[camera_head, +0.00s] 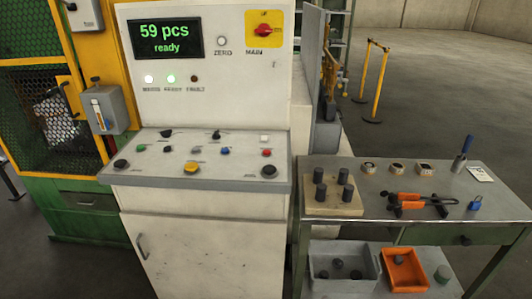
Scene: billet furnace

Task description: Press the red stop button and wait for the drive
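A small red button (267,152) sits at the right side of the sloped control panel (210,182), below a white button (264,138). I cannot tell from here whether it is pressed in. The display (165,40) above the panel reads "59 pcs ready" in green. Below it, the white and green lamps (171,78) are lit, and the fault lamp (194,78) looks dark. Neither of my grippers is in view, and nothing covers the button.
Blue (225,151), yellow (191,168) and several black controls share the panel. A rotary main switch (264,30) is above. At right, a metal table (350,227) holds a peg block (333,207) and orange-handled tool (420,202). A green-yellow machine stands left.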

